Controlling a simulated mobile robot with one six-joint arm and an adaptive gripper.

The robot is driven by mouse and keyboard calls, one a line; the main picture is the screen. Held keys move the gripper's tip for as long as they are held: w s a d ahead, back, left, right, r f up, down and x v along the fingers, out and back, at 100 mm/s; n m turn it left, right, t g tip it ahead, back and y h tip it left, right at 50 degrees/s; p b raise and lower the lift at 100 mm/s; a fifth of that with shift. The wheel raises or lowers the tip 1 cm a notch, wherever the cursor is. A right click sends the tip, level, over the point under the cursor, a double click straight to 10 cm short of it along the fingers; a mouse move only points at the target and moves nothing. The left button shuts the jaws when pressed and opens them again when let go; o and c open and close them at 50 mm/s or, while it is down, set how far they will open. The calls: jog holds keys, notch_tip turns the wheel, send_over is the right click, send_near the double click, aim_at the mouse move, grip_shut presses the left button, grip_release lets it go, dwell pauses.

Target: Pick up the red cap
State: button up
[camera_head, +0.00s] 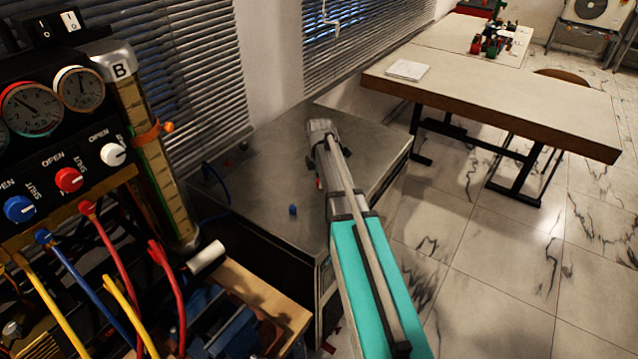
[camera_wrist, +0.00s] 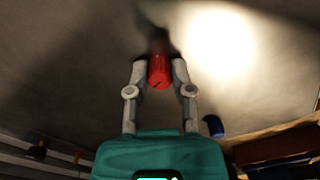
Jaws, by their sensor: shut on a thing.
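The red cap (camera_wrist: 159,73) is a small red cylinder at the upper middle of the wrist view. My gripper (camera_wrist: 160,69) is shut on it, with one grey finger on each side. The cap is over the grey metal cabinet top (camera_wrist: 75,60); I cannot tell whether it touches the surface. In the head view my arm hides most of the gripper, and only a small red spot shows at the arm's left edge.
A small blue cap (camera_head: 292,210) stands on the cabinet top (camera_head: 265,165), left of my arm. It also shows in the wrist view (camera_wrist: 213,126). The gauge panel (camera_head: 60,120) with knobs and coloured hoses is at the left. A wooden table (camera_head: 480,85) stands at the back right.

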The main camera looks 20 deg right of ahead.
jog(key=shift+r, duration=0.1)
jog(key=shift+r+p, duration=0.95)
jog(key=shift+p, duration=0.15)
jog(key=s+a+r+p, duration=0.3)
jog(key=s+r+p, duration=0.7)
jog(key=s, duration=0.3)
jog(key=shift+s+r+p, duration=0.4)
jog(key=shift+r, duration=0.05)
